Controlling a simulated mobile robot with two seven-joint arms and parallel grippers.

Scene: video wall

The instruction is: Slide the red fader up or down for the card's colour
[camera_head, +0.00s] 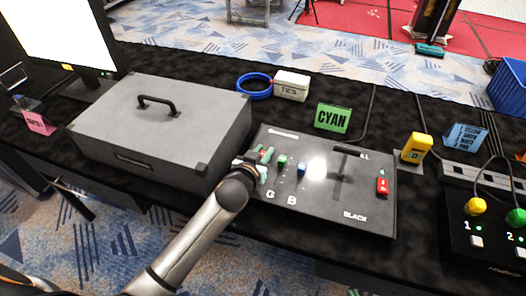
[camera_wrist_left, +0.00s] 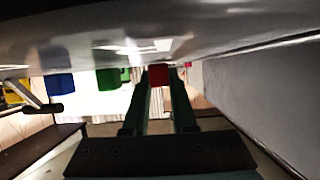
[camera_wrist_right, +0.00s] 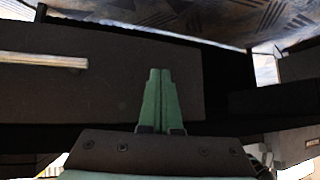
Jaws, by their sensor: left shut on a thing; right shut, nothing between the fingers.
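A green card (camera_head: 332,118) reading CYAN stands behind the grey fader panel (camera_head: 320,202). My left gripper (camera_head: 264,163) is at the panel's left side, shut on the red fader. The red fader (camera_wrist_left: 158,75) shows between its fingers (camera_wrist_left: 159,95) in the left wrist view; in the head view it is hidden by the gripper. The green fader (camera_head: 282,161) and blue fader (camera_head: 301,169) stand to the right of it. My right gripper (camera_wrist_right: 160,98) is shut and empty in the right wrist view, and out of sight in the head view.
A grey case (camera_head: 165,120) with a black handle stands left of the panel. A T-shaped lever (camera_head: 343,165) and a red switch (camera_head: 382,187) are on the panel's right. A blue ring (camera_head: 254,86) and white box (camera_head: 291,85) lie behind. A black button box (camera_head: 487,235) stands right.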

